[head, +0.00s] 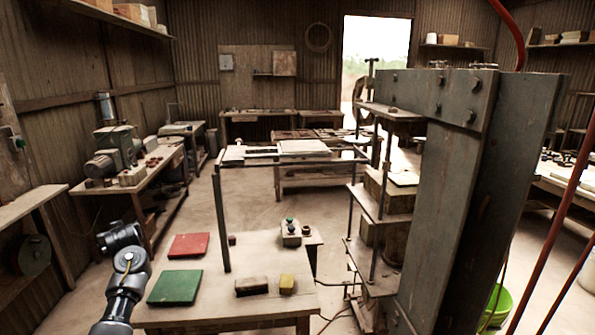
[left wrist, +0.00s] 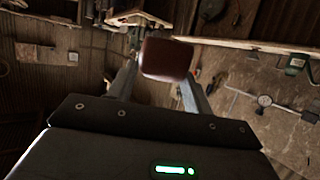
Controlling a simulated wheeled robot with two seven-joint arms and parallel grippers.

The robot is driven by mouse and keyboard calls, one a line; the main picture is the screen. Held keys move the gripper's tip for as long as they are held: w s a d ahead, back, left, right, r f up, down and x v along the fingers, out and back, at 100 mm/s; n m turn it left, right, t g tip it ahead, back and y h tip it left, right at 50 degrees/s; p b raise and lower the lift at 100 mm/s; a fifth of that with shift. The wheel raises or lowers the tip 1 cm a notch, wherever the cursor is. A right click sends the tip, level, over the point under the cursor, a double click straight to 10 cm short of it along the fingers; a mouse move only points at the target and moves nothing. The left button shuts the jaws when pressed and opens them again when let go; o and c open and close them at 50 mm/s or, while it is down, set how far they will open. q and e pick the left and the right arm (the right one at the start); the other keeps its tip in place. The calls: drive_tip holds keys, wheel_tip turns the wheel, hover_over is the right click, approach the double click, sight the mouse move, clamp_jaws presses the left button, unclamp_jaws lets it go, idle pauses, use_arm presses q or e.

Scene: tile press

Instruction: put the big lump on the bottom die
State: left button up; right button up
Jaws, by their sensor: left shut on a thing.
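A reddish-brown lump (left wrist: 166,60) is held between the two fingers of my left gripper (left wrist: 160,82), near their tips, in the left wrist view. In the head view my left gripper (head: 120,237) is at the left, left of the small table; its fingers and the lump cannot be made out there. The press (head: 440,190) stands at the right, with stacked plates and blocks (head: 385,235) on its near-left side. I cannot tell for sure which of these is the bottom die. My right gripper is not in view.
The small table (head: 215,310) carries a red mat (head: 189,246), a green mat (head: 175,287), a brown block (head: 251,286), a yellow block (head: 287,284), a small red piece (head: 232,240) and a button box (head: 291,232).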

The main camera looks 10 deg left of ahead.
use_arm(q)
drive_tip(key=shift+m+t+h, duration=0.6)
drive_tip(key=shift+m+t, duration=0.1)
drive_tip(key=d, duration=0.1)
drive_tip(key=w+d+f, duration=0.1)
drive_tip(key=d+f, duration=0.1)
drive_tip(key=shift+w+d+f, duration=0.2)
drive_tip(key=shift+w+d, duration=0.15)
drive_tip(key=shift+w, duration=0.05)
drive_tip(key=shift+s+d+f, duration=1.05)
drive_tip(key=shift+d+f, duration=0.95)
drive_tip(key=shift+d, duration=1.4)
drive_tip(key=w+d+r+m+t+h, duration=0.1)
drive_tip(key=d+r+m+t+h, duration=0.2)
drive_tip(key=d, duration=0.8)
drive_tip(key=d+r+m+h, duration=0.2)
drive_tip(key=d+r, duration=0.3)
drive_tip(key=d, duration=0.6)
drive_tip(key=s+d+r+m+t+h+b, duration=0.1)
drive_tip(key=s+d+r+m+h, duration=0.3)
drive_tip(key=s+d, duration=0.8)
drive_tip(key=d+r+h+b, duration=0.1)
drive_tip(key=d+r, duration=0.1)
drive_tip(key=d, duration=0.1)
drive_tip(key=shift+d+r, duration=0.2)
